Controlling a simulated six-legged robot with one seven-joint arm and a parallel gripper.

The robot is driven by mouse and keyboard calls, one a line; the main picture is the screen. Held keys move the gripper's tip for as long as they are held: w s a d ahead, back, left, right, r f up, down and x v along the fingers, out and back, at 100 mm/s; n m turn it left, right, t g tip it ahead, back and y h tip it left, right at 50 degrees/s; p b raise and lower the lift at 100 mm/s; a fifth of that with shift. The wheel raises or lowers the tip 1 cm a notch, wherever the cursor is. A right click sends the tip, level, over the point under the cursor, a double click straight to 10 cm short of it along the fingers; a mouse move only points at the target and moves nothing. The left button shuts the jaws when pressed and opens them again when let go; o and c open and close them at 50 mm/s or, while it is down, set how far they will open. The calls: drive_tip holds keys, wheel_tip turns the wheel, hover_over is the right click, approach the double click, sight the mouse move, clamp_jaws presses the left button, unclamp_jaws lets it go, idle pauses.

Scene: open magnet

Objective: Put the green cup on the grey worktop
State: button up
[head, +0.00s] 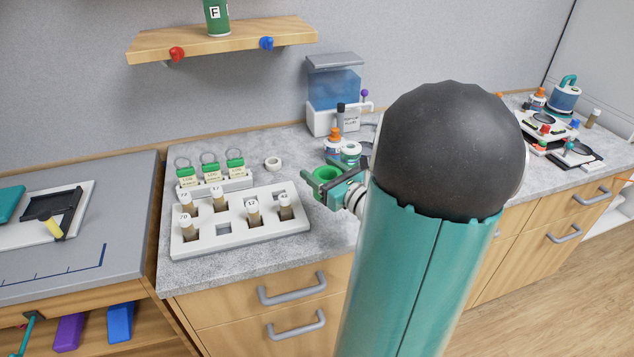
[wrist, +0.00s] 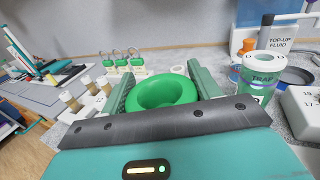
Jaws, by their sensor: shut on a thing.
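The green cup (head: 326,174) is between the fingers of my gripper (head: 320,181), which is shut on it. In the wrist view the cup (wrist: 162,93) shows its round rim and hollow, with one finger on each side. In the head view it is over the speckled grey worktop (head: 195,270), right of the white tube rack. The cup's base is hidden, so I cannot tell whether it touches the worktop. My arm hides part of the worktop to the right.
A white rack (head: 240,235) with several tubes stands left of the cup. Behind are several green-topped tags (head: 209,160), a white ring (head: 273,163) and a blue-tanked dispenser (head: 334,95). A cup labelled TRAP (wrist: 258,82) stands close on the right. Bare worktop lies along the front edge.

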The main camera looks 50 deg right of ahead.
drive_tip(key=w+d+f, duration=0.1)
drive_tip(key=w+f, duration=0.1)
drive_tip(key=w+d+f, duration=0.1)
drive_tip(key=w+f, duration=0.1)
drive_tip(key=w+d+f, duration=0.1)
drive_tip(key=w+f, duration=0.1)
drive_tip(key=f, duration=0.1)
drive_tip(key=shift+w+d, duration=0.2)
drive_tip(key=shift+d, duration=0.1)
drive_tip(key=shift+f, duration=1.55)
drive_tip(key=o, duration=1.1)
drive_tip(key=shift+f, duration=0.15)
drive_tip(key=shift+s, duration=0.1)
drive_tip(key=s, duration=0.7)
drive_tip(key=s+a, duration=0.1)
drive_tip(key=s, duration=0.3)
drive_tip(key=shift+s+a, duration=0.1)
drive_tip(key=shift+s, duration=0.2)
